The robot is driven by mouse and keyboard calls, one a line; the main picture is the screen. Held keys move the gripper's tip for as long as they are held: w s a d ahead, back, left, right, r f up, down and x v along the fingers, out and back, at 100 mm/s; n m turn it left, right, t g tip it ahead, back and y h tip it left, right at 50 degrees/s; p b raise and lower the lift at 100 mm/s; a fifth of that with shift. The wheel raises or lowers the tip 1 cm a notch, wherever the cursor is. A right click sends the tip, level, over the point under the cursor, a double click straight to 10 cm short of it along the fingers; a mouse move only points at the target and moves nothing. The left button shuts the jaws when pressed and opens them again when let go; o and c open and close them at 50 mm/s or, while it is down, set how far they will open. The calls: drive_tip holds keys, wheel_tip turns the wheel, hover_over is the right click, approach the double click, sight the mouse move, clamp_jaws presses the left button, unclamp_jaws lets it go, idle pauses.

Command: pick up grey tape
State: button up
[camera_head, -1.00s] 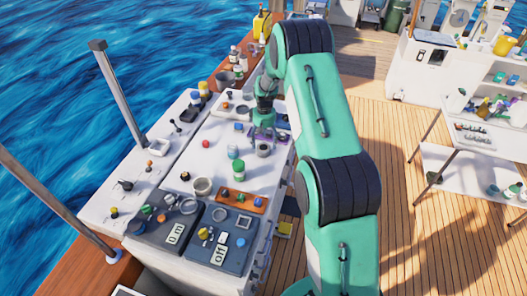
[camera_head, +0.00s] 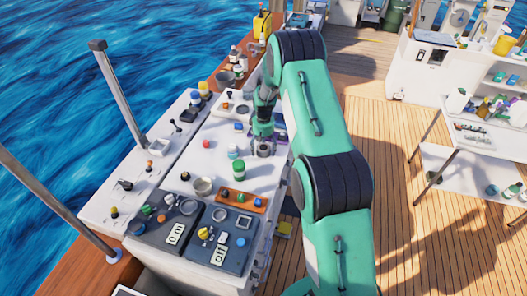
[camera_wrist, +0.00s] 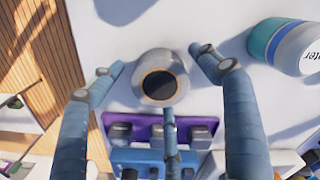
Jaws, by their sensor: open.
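The grey tape (camera_wrist: 160,76) is a roll with a dark round centre, lying flat on the white hatch top in the wrist view. It also shows in the head view (camera_head: 264,150), small and partly covered by my gripper. My gripper (camera_wrist: 157,62) is open, with its blue fingers spread on the left, right and near sides of the roll. The near finger's tip appears close to the roll's edge; I cannot tell whether it touches. In the head view my gripper (camera_head: 262,138) is directly over the tape.
A purple tray (camera_wrist: 160,128) with dark pieces lies close on the near side. In the head view, a green-lidded jar (camera_head: 239,170) and a grey cup (camera_head: 203,187) stand on the white top (camera_head: 215,157).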

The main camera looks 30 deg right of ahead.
sight(263, 147)
drive_tip(key=c, duration=1.3)
drive_tip(key=shift+r, duration=0.1)
drive_tip(key=shift+r, duration=0.75)
wheel_tip(263, 147, up, 2)
drive_tip(key=shift+r, duration=0.1)
drive_tip(key=s+a, duration=0.1)
drive_tip(key=s, duration=0.4)
drive_tip(key=s+a, duration=0.2)
drive_tip(key=s, duration=0.3)
drive_tip(key=s+a+r, duration=0.1)
drive_tip(key=s, duration=0.4)
drive_tip(key=shift+s+a+b, duration=0.2)
drive_tip(key=shift+a+b, duration=0.05)
drive_tip(key=shift+b, duration=0.05)
